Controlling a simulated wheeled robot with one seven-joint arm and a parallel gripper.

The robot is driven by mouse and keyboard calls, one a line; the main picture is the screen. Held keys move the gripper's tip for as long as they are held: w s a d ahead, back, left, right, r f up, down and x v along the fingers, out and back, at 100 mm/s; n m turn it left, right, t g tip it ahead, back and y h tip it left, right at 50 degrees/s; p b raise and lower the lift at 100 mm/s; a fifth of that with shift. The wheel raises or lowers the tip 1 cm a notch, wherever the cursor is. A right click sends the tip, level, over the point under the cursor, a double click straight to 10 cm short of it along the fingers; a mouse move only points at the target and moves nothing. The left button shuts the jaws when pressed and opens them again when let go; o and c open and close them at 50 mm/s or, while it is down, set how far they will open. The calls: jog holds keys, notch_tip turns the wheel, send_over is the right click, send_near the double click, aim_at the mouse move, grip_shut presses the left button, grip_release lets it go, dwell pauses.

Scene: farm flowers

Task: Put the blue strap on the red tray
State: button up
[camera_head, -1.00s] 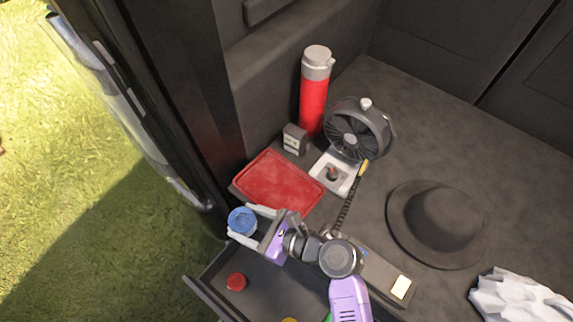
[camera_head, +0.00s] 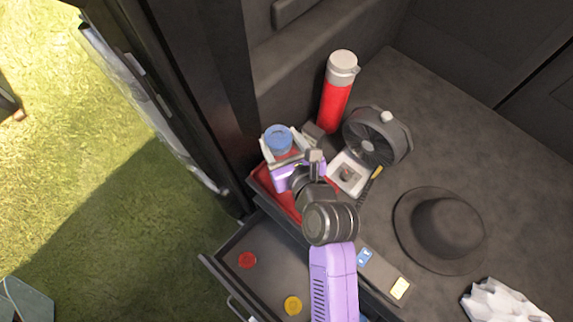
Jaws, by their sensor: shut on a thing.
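The blue strap (camera_head: 278,139) is a round blue roll, held between the pale fingers of my gripper (camera_head: 280,151). My gripper is shut on it. The gripper and strap are over the far left part of the red tray (camera_head: 262,179), which lies on the dark surface. They hide much of the tray. Whether the strap touches the tray cannot be told, but it looks raised above it.
A red bottle (camera_head: 335,100) and a round black fan (camera_head: 378,138) stand behind the tray. A white square dish (camera_head: 349,173) is to its right. A dark hat (camera_head: 440,230) lies further right. An open drawer (camera_head: 268,262) below holds a red roll (camera_head: 247,260) and a yellow roll (camera_head: 292,305).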

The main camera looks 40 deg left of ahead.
notch_tip(320, 180, down, 16)
jog(key=b, duration=0.4)
jog(key=shift+f+b, duration=0.15)
jog(key=shift+b, duration=0.25)
jog(key=shift+f, duration=0.1)
jog(key=o, duration=1.6)
jog(key=shift+s, duration=0.1)
jog(key=p+v, duration=0.1)
jog(key=v, duration=1.1)
